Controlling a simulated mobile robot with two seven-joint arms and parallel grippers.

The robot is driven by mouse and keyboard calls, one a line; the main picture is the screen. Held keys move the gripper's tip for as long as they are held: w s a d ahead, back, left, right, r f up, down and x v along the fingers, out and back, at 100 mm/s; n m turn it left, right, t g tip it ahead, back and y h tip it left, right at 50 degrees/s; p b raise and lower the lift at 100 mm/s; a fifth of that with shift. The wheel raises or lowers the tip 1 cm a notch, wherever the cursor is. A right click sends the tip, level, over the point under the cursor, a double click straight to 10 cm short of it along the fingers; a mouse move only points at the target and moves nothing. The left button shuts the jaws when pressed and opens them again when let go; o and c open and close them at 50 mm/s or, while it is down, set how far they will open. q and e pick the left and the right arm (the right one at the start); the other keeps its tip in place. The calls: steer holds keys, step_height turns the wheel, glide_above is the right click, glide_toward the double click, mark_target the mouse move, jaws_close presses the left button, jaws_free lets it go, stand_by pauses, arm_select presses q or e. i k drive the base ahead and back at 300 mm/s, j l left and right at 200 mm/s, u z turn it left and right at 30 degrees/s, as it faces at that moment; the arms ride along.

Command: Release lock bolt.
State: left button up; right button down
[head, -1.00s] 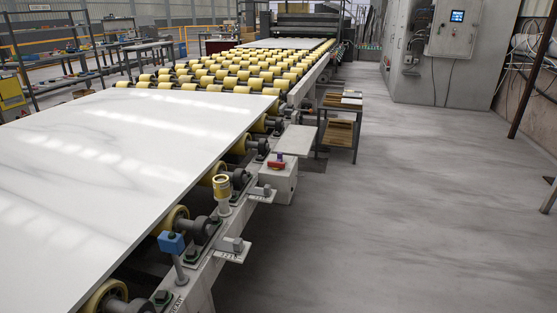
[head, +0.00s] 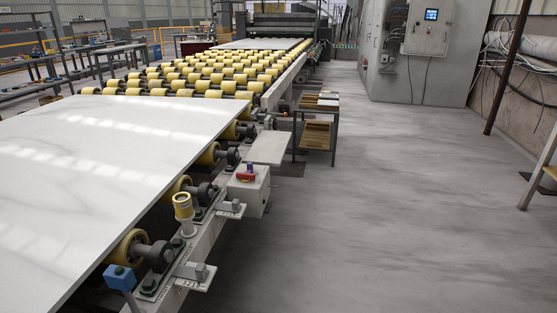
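Neither of my grippers shows in the head view. A white stone slab (head: 105,160) lies on the yellow rollers at the left. Along the conveyor's side rail stand a blue block on a post (head: 120,277), a yellow-and-white cylindrical fitting (head: 183,207), and a grey box with a red knob (head: 246,177). Small metal brackets with a grey piece on top stick out from the rail, one near the front (head: 198,274) and one farther back (head: 232,208). I cannot tell which of these is the lock bolt.
Bare yellow rollers (head: 185,78) continue behind the slab. A small shelf stand (head: 317,128) and a pale side plate (head: 268,148) stand beside the rail. A tall grey cabinet (head: 420,50) stands at the back right. The grey floor (head: 400,210) to the right is clear.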

mark_target(249, 165)
steer(key=i+l, duration=0.2)
steer(key=i, duration=0.3)
steer(key=i+l, duration=0.15)
steer(key=i, duration=0.3)
steer(key=i+l+u, duration=0.1)
steer(key=u, duration=0.4)
steer(key=i+l+u, duration=0.2)
steer(key=u, duration=0.3)
steer(key=i+l+u, duration=0.2)
steer(key=u, duration=0.25)
steer(key=i+l+u, duration=0.1)
steer(key=l+u, duration=0.25)
steer(key=u, duration=0.15)
